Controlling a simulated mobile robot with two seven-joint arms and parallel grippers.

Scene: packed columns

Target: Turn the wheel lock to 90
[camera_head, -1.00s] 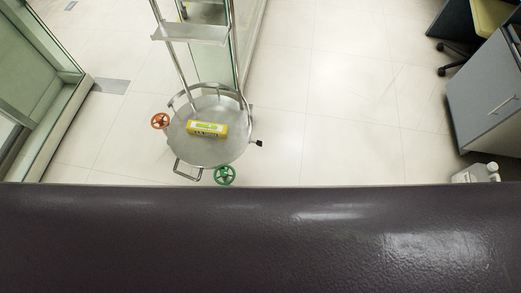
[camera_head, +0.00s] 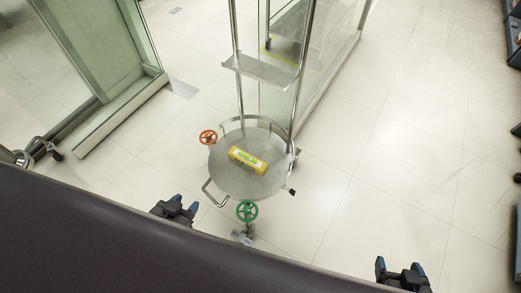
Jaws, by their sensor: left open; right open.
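A green hand wheel (camera_head: 247,211) stands at the front edge of a round metal platform (camera_head: 222,177). An orange-red hand wheel (camera_head: 208,137) stands at the platform's left edge. I cannot tell any angle marking on either wheel. My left gripper (camera_head: 184,204) is open and empty, to the left of the green wheel and apart from it. My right gripper (camera_head: 399,266) is open and empty at the lower right, well away from both wheels. The lower part of both grippers is hidden or cut off.
A yellow box (camera_head: 247,161) lies on the platform. Metal posts rise from it with a shelf (camera_head: 260,69). A metal loop handle (camera_head: 214,193) juts out at the front left. Glass panels stand behind and at left. The tiled floor (camera_head: 400,170) at right is clear.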

